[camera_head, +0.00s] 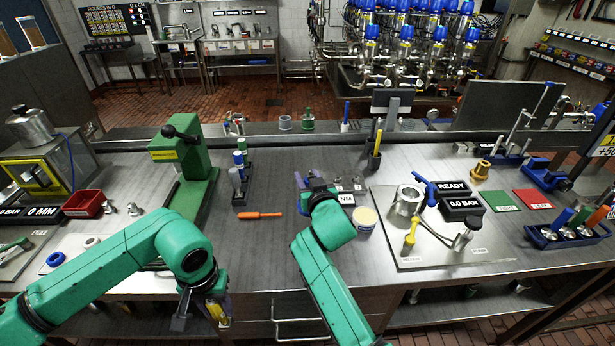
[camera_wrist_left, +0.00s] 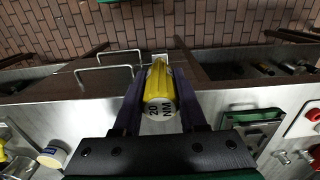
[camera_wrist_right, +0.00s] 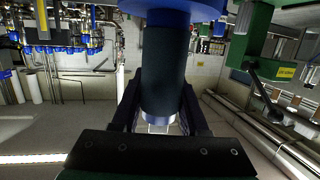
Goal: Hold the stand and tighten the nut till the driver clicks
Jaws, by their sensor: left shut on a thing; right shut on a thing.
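My left gripper (camera_head: 212,306) is low at the front edge of the bench. In the left wrist view it is shut on a yellow driver (camera_wrist_left: 160,82) whose round end reads 20 NM. My right gripper (camera_head: 318,188) is over the middle of the bench. In the right wrist view it is shut around a dark cylinder (camera_wrist_right: 165,72) with blue parts at both ends, which looks like the stand. I cannot make out the nut in any view. My right gripper and arm hide much of the stand in the head view.
An orange screwdriver (camera_head: 259,215) lies between the arms. A green press (camera_head: 186,165) stands behind the left arm. A cream-topped tub (camera_head: 365,217) is right of my right gripper. A plate with a metal valve body (camera_head: 405,202) lies further right. A red bin (camera_head: 84,203) stands left.

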